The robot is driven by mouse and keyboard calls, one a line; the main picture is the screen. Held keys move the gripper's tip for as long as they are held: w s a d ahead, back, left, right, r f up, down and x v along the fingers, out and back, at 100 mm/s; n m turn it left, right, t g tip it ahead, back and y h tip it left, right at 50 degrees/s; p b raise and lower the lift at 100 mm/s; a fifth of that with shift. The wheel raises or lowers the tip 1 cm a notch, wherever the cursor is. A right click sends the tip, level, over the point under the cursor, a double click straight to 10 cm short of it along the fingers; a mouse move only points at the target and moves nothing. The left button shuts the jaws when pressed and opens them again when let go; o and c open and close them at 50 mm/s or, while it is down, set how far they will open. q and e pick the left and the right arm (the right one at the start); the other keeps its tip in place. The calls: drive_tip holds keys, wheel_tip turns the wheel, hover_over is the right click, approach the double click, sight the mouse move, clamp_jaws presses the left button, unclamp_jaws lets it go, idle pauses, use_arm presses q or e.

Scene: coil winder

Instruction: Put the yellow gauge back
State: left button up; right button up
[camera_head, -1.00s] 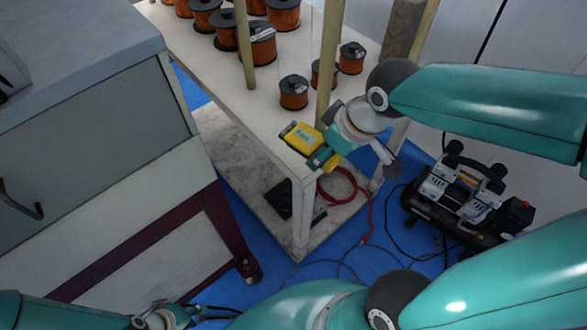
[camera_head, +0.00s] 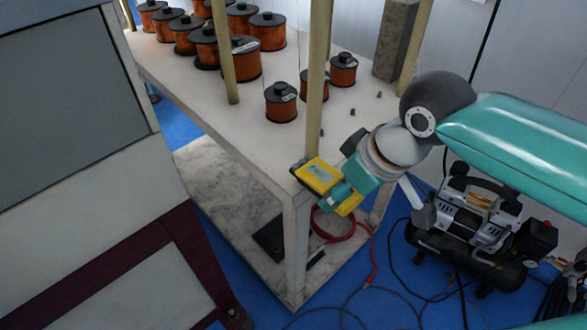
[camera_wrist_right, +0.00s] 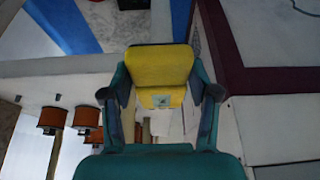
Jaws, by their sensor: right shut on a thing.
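The yellow gauge (camera_head: 319,172), a boxy body with a small pale face on top, is held at the front corner of the white table in the head view. My right gripper (camera_head: 334,186) is shut on it from the right. In the right wrist view the gauge (camera_wrist_right: 161,68) sits between the two teal fingers of the gripper (camera_wrist_right: 160,93). The gauge overlaps the table corner in the head view, and I cannot tell whether it touches the table. My left gripper is out of view.
Several copper-wire spools (camera_head: 280,102) stand on the white table (camera_head: 215,125). Upright poles (camera_head: 317,75) rise from it, one just behind the gauge. A grey cabinet (camera_head: 70,95) is at the left. A compressor (camera_head: 475,220) and a red hose (camera_head: 350,235) are below at the right.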

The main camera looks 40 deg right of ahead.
sight(299, 164)
drive_tip(key=w, duration=0.7)
drive_tip(key=w+a, duration=0.1)
drive_tip(key=w, duration=0.3)
drive_tip(key=shift+w, duration=0.15)
drive_tip(key=shift+f+b, duration=0.7)
drive_tip(key=shift+f, duration=1.05)
drive_tip(key=shift+f, duration=0.1)
drive_tip(key=o, duration=1.1)
